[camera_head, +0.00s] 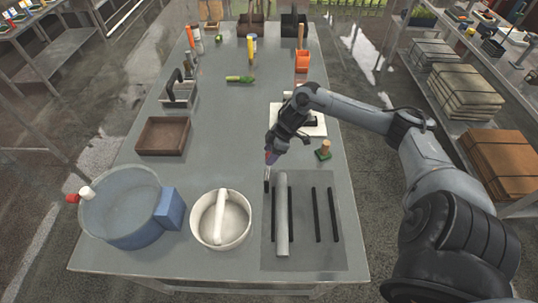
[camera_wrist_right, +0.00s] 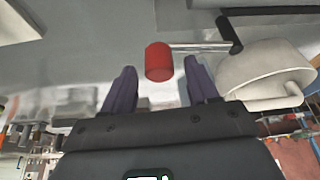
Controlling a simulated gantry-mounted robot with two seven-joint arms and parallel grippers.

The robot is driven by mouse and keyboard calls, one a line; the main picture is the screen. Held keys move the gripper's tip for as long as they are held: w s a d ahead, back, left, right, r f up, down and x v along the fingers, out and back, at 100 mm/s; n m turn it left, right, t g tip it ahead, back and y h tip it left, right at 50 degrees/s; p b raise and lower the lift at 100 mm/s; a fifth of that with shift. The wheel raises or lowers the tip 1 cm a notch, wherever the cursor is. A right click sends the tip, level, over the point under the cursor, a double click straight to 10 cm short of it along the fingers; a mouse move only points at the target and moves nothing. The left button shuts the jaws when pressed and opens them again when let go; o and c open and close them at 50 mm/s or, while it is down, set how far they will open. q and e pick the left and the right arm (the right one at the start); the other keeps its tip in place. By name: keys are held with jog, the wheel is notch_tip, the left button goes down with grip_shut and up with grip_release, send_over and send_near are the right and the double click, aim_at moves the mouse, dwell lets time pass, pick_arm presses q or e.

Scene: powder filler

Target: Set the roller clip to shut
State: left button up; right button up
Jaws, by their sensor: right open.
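My right gripper (camera_head: 268,160) points down just beyond the far edge of the grey mat (camera_head: 261,262). The wrist view shows its two purple fingers (camera_wrist_right: 161,75) apart. A red cylindrical knob (camera_wrist_right: 159,62) lies between the fingertips, with a gap visible on each side. A thin metal rod joins the knob to a black arm (camera_wrist_right: 229,35), which looks like part of the roller clip. A long pale roller (camera_head: 281,215) and several black bars (camera_head: 318,214) lie on the mat. My left gripper is not in view.
A white basin with a handle (camera_head: 221,242) stands left of the mat, also seen in the wrist view (camera_wrist_right: 262,80). A blue-grey vat (camera_head: 125,215) is further left. The front right table strip is clear.

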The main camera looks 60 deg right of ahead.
jog(key=shift+w+a+f, duration=0.2)
jog(key=shift+f, duration=0.4)
grip_shut()
